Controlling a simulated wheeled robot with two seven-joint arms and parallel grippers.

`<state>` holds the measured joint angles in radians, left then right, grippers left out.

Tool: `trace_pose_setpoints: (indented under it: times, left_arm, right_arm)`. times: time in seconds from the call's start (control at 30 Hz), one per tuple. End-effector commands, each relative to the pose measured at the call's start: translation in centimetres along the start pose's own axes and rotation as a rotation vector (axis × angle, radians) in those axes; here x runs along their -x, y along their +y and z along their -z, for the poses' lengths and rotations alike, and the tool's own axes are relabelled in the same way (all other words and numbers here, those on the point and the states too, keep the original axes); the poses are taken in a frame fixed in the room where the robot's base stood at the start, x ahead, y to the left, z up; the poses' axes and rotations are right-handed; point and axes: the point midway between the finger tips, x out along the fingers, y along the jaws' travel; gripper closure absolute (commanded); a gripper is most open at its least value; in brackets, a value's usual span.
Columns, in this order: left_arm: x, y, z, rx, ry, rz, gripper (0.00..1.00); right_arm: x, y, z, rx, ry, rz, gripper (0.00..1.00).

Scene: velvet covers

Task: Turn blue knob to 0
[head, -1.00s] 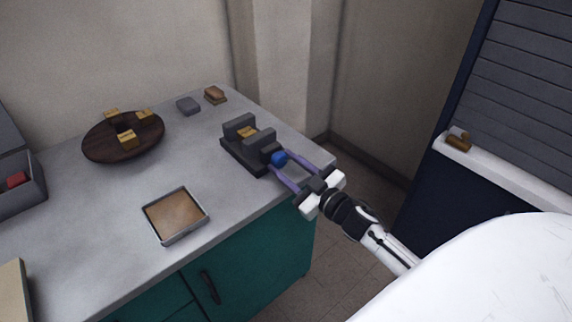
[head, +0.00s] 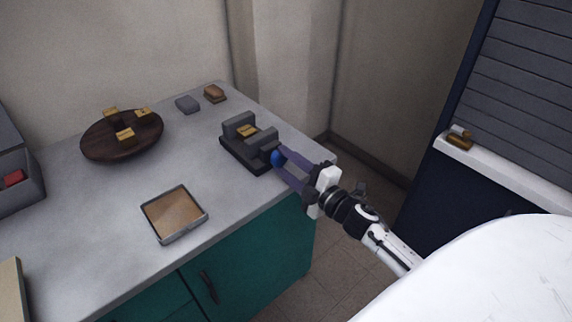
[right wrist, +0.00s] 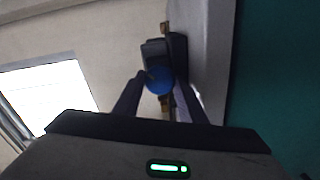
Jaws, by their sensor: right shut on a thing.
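The blue knob (head: 277,158) is on the near right end of a dark grey block-like device (head: 246,143) on the counter. My right gripper (head: 285,167) is shut on the knob, with its purple fingers on either side of it. In the right wrist view the blue knob (right wrist: 159,80) shows between the two fingertips (right wrist: 157,92). I cannot make out any number or mark on the knob. My left gripper is not in view.
The grey counter (head: 110,195) holds a round dark wooden board (head: 95,145) with several yellowish blocks, a square tray (head: 174,214), and two small blocks at the back. A grey box (head: 22,190) stands at the left. The counter's right edge lies close to the device.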

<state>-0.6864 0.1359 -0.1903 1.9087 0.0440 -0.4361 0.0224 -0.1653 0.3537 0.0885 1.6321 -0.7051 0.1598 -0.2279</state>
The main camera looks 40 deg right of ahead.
Motion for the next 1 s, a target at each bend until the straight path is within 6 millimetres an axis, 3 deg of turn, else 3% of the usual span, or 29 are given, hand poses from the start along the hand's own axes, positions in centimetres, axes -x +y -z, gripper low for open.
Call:
trace_pose_setpoints:
  times: [0.5, 1.0]
  left_arm:
    - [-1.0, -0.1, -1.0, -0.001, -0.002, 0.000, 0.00]
    - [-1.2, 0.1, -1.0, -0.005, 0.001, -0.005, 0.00]
  right_arm:
    - [0.0, -0.1, 0.0, 0.448, 0.001, 0.001, 0.85]
    - [0.0, -0.1, 0.0, 0.629, 0.001, 0.002, 0.85]
